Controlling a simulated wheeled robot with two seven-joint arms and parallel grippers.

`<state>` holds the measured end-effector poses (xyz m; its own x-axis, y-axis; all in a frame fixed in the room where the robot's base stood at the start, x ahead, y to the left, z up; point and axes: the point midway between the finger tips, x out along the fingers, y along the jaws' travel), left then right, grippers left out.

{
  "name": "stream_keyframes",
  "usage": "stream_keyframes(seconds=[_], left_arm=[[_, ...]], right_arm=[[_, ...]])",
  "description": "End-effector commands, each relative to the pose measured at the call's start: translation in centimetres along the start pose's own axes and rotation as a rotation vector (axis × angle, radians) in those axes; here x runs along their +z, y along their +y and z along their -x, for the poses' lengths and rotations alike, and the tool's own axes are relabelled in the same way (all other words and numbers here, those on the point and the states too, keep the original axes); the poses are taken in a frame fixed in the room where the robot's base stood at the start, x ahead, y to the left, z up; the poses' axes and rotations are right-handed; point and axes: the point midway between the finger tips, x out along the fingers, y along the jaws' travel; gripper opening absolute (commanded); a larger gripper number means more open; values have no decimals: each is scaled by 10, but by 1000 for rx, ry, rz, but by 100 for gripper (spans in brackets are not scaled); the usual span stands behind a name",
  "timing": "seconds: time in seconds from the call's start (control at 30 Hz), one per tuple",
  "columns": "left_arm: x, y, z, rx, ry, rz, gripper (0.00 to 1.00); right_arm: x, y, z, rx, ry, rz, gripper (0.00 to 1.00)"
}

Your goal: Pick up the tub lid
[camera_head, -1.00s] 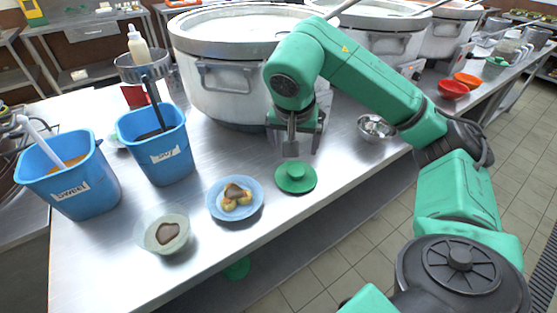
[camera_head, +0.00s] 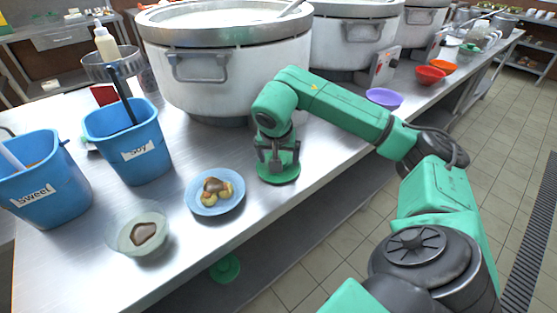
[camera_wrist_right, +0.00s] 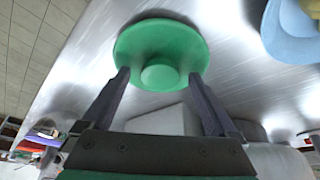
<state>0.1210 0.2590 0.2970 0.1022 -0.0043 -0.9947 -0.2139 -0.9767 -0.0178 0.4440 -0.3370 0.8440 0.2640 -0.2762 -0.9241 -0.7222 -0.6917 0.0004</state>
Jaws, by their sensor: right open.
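The tub lid (camera_head: 281,178), a green disc with a round knob, lies flat on the steel table near its front edge. It also shows in the right wrist view (camera_wrist_right: 160,35), with its knob (camera_wrist_right: 160,77) between the finger ends. My right gripper (camera_head: 276,167) is open and points down over the lid; it partly covers it in the head view. The fingers stand on both sides of the knob with gaps, and nothing is held. My left gripper is not in view.
A blue plate of food (camera_head: 215,207) and a glass bowl (camera_head: 143,236) lie left of the lid. Blue tubs marked Soy (camera_head: 139,153) and Sweet (camera_head: 48,195) stand further left. A large stockpot (camera_head: 235,90) is behind. A purple bowl (camera_head: 384,98) stands right.

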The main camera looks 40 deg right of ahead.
Motion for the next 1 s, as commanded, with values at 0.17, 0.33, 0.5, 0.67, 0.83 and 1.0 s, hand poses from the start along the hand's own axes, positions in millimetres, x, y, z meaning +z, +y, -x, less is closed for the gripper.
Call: stream_keyframes(seconds=[0.17, 0.33, 0.5, 0.67, 0.83, 1.0], left_arm=[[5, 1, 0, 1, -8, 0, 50], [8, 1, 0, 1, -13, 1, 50], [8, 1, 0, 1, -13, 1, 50], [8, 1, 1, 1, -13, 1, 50], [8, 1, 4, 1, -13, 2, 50], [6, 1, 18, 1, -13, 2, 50]], right_arm=[[0, 0, 0, 0, 0, 0, 51], [0, 0, 1, 0, -1, 0, 5], [0, 0, 1, 0, -1, 0, 5], [-2, 0, 5, -1, 0, -1, 5], [-12, -1, 29, -5, 3, -1, 5], [-37, -2, 90, -9, 3, -3, 5]])
